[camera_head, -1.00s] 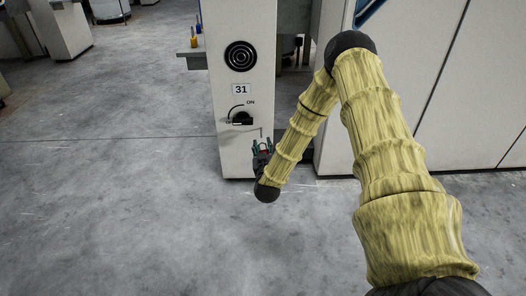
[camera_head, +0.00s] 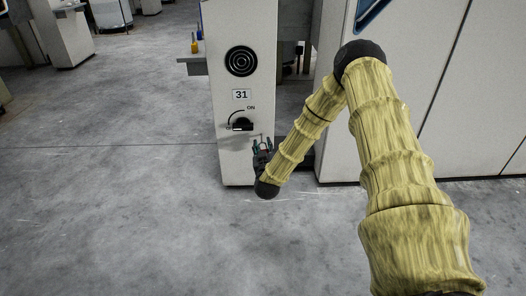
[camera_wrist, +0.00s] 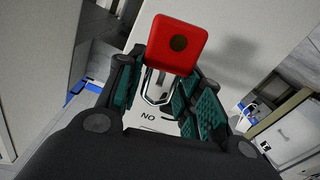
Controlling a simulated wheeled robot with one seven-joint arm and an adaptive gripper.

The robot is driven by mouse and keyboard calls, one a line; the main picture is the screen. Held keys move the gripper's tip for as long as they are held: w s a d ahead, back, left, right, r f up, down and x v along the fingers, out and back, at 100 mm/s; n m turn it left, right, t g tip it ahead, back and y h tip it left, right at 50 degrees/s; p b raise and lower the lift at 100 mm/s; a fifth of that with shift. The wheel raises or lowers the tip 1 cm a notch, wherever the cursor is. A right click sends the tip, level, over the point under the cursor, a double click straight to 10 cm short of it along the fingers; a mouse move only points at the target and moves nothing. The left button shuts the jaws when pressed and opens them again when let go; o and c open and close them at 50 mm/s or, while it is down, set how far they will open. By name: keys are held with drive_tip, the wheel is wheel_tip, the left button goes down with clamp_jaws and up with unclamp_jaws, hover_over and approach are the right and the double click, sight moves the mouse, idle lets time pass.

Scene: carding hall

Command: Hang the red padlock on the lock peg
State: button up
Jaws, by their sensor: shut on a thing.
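The red padlock (camera_wrist: 178,45) shows in the wrist view, its square red body with a dark round spot in the middle and its metal shackle (camera_wrist: 158,92) towards the panel. My gripper (camera_wrist: 165,92) is shut on it, with teal finger pads on both sides. In the head view my gripper (camera_head: 263,146) is just in front of the white cabinet post, below and right of the black rotary switch (camera_head: 242,124). The lock peg (camera_head: 262,137) is a thin, faint line just above the fingertips. I cannot tell whether the shackle touches it.
The white cabinet post (camera_head: 232,75) carries a round black grille, the label 31 and the ON mark. A large white cabinet (camera_head: 430,60) stands to the right. A small shelf (camera_head: 191,66) with coloured bottles is at the upper left. The grey floor (camera_head: 110,200) is clear.

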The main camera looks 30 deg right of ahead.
drive_tip(key=shift+b+x, duration=0.95)
drive_tip(key=shift+x, duration=0.4)
drive_tip(key=shift+w+d+f+p, duration=0.35)
drive_tip(key=shift+w+f, duration=0.1)
drive_tip(key=shift+w, duration=0.05)
drive_tip(key=shift+f, duration=0.1)
drive_tip(key=o, duration=1.2)
drive_tip(key=v, duration=1.2)
drive_tip(key=shift+a, duration=0.1)
